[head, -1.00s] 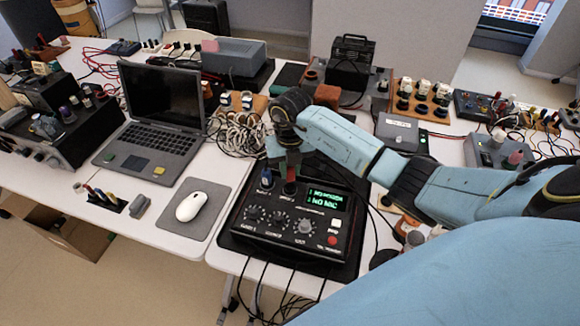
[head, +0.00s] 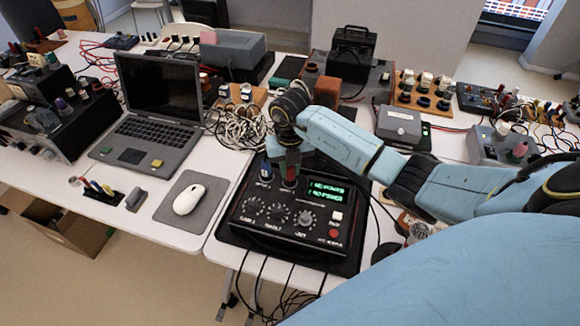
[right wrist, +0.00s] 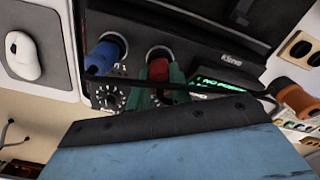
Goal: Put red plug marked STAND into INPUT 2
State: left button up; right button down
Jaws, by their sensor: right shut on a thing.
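The black device (head: 330,236) with knobs and a lit green display (head: 326,190) stands on the near table. A blue plug (head: 266,173) stands in its left socket, also seen in the right wrist view (right wrist: 103,56). My right gripper (head: 289,168) is over the socket to the right of it, shut on the red plug (head: 290,182). In the right wrist view the red plug (right wrist: 158,69) is at that socket's ring, beside a green fingertip (right wrist: 177,77). How deep it sits, and any marking on it, I cannot tell. My left gripper is not in view.
A laptop (head: 155,125) and a white mouse (head: 188,198) on a grey mat (head: 170,213) are to the left. Coiled cable (head: 238,128) and boxes crowd the back. Black cables hang from the device's front edge.

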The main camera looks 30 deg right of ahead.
jog(key=shift+f, duration=0.25)
dwell(0.3)
jog(key=c, duration=1.2)
grip_release()
notch_tip(320, 180, up, 13)
jog(key=shift+r, duration=0.2)
